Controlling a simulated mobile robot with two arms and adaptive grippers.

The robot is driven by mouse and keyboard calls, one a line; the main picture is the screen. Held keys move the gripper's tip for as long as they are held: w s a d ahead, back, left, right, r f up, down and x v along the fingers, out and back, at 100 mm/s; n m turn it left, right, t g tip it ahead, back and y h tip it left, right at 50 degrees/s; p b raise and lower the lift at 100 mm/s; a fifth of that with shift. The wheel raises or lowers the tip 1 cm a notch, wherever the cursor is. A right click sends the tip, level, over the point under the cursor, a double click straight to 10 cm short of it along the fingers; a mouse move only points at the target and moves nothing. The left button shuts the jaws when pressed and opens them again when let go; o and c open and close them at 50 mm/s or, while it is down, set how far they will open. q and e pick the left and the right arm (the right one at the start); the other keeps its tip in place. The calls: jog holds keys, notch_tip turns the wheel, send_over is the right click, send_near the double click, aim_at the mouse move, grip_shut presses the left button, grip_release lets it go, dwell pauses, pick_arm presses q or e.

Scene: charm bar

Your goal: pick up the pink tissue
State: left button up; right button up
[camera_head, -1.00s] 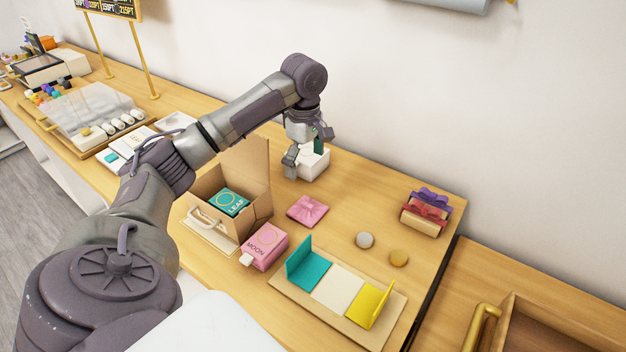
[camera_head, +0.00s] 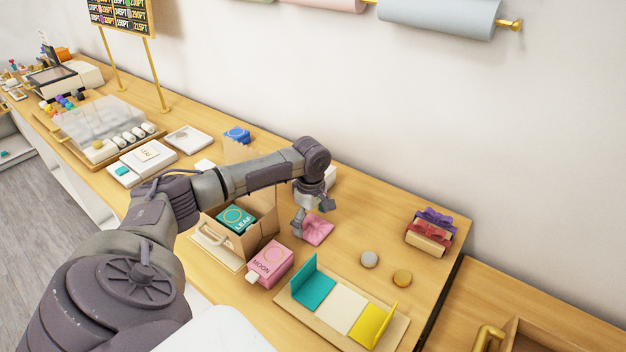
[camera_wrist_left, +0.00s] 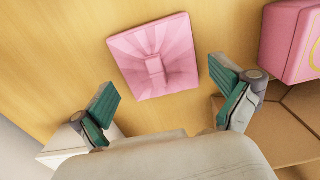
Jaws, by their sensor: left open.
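The pink tissue (camera_head: 319,229) is a flat square with folds gathered at its middle, lying on the wooden counter right of the open cardboard box. It also shows in the left wrist view (camera_wrist_left: 155,58), whole, beyond the fingertips. My left gripper (camera_head: 314,211) is over the tissue's far left side in the head view and partly covers it. In the left wrist view its two teal-padded fingers (camera_wrist_left: 170,103) are wide apart with nothing between them. My right gripper is not in view.
The cardboard box (camera_head: 268,225) holds a teal LEAF box (camera_head: 236,218). A pink MOON box (camera_head: 270,263) stands in front of the tissue. A white box (camera_wrist_left: 62,147) is beside one finger. Two round pieces, grey (camera_head: 370,259) and tan (camera_head: 402,278), lie to the right.

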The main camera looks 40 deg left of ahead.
pick_arm(q)
jog(key=shift+f, duration=0.4)
jog(key=shift+s+d+r, duration=0.1)
jog(key=shift+r, duration=0.05)
jog(key=c, duration=1.5)
